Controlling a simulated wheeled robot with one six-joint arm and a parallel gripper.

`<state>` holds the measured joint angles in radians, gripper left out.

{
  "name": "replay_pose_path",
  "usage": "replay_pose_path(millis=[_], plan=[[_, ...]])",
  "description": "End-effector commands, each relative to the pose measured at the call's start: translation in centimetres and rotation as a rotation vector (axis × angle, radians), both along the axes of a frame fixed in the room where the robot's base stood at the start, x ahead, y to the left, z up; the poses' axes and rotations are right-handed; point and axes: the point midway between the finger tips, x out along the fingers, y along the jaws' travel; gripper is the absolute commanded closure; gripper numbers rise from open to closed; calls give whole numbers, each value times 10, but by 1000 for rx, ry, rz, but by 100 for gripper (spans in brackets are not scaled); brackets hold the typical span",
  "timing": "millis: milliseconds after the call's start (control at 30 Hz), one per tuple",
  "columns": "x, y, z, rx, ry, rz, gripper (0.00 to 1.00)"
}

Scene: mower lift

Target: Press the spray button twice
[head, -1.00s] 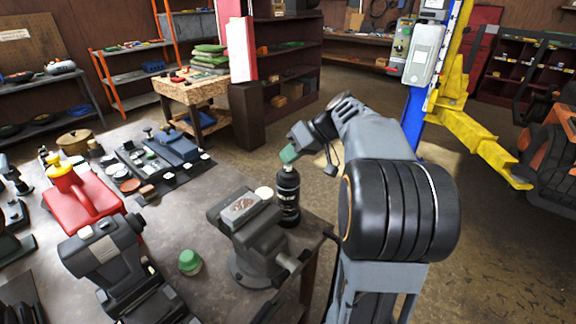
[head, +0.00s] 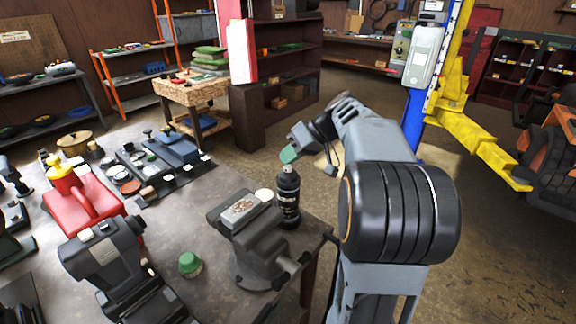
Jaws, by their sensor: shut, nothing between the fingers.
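A black spray can (head: 287,199) stands upright on the workbench (head: 203,233), just behind the grey vise. Its narrow pale top, where the spray button sits, shows at the can's upper end. My gripper (head: 288,161) is directly above the can, pointing down, with its green part just over the can's top. It is shut with nothing held. Whether the fingertips touch the button or hang slightly above it cannot be told.
The grey vise (head: 262,241) stands in front of the can, with a pale round lid (head: 264,195) near it. The bench's right edge is close to the can.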

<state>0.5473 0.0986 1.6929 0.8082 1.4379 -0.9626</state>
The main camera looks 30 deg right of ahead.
Motion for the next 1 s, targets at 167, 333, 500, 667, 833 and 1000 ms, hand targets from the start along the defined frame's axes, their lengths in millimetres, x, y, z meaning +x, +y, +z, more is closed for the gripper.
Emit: replay_pose_path(millis=[167,333,500,667,833,1000], plan=[[0,0,10,-1,-1,0,100],[0,0,28,0,-2,1,100],[0,0,46,0,-1,0,100],[0,0,59,-1,-1,0,100],[0,0,61,0,-1,0,100],[0,0,60,0,-1,0,100]])
